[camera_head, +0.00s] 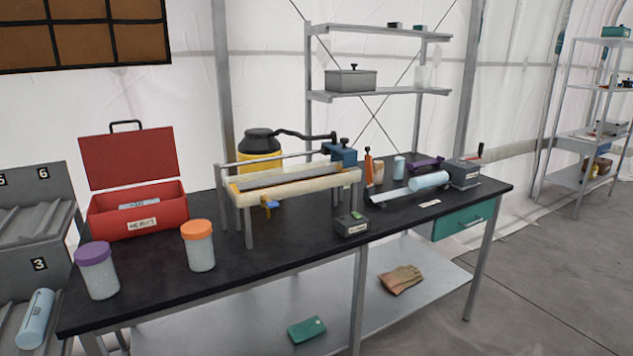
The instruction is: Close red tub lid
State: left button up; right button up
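A red tub (150,217) stands at the left end of the black workbench, with a white label on its front. Its red lid (128,159) is open and stands upright at the back of the tub, with a black handle (126,124) on its top edge. A pale item (138,203) lies inside the tub. Neither of my grippers is in view.
On the black workbench (290,255), a purple-lidded jar (98,277) and an orange-lidded jar (198,251) stand in front of the tub. A metal-framed device (293,183) stands to its right. Shelves with a grey box (351,81) are behind.

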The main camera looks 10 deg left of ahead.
aim_at(111, 160)
jog(key=u, duration=1.4)
